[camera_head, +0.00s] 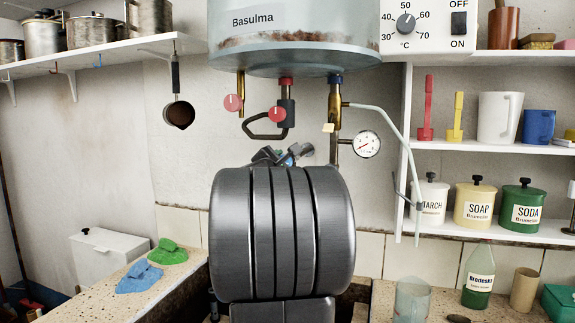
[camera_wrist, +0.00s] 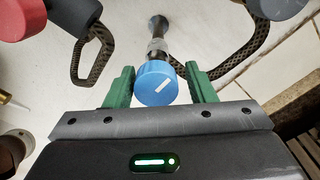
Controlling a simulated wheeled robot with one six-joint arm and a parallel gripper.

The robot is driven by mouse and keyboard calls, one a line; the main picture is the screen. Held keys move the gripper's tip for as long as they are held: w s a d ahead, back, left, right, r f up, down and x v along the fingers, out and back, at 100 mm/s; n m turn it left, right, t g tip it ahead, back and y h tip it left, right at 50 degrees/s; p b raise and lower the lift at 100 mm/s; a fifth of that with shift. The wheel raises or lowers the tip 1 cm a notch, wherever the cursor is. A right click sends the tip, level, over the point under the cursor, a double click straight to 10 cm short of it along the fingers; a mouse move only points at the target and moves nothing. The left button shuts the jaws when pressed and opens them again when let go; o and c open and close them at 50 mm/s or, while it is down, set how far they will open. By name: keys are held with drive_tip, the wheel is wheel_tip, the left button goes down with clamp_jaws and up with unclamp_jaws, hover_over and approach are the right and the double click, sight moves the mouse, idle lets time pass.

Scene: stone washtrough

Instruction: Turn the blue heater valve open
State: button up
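The blue heater valve (camera_wrist: 157,84) is a round blue knob with a white line slanting up to the right, on a metal pipe in the wrist view. My gripper (camera_wrist: 160,76) has its two green fingers on either side of the knob. The fingers stand apart; a narrow gap shows at the right finger, and I cannot tell whether the left one touches. In the head view my dark arm covers most of the gripper and the blue knob. The heater tank (camera_head: 295,35) hangs above.
Two red valve knobs, left (camera_head: 233,103) and right (camera_head: 277,114), hang under the heater near my arm. A pressure gauge (camera_head: 367,144) and a pale hose (camera_head: 385,122) are to the right. A black looped handle (camera_wrist: 93,52) lies left of the fingers.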

drive_tip(key=shift+w+a, duration=0.1)
drive_tip(key=shift+a, duration=0.05)
drive_tip(key=c, duration=0.7)
drive_tip(key=shift+a+r, duration=0.1)
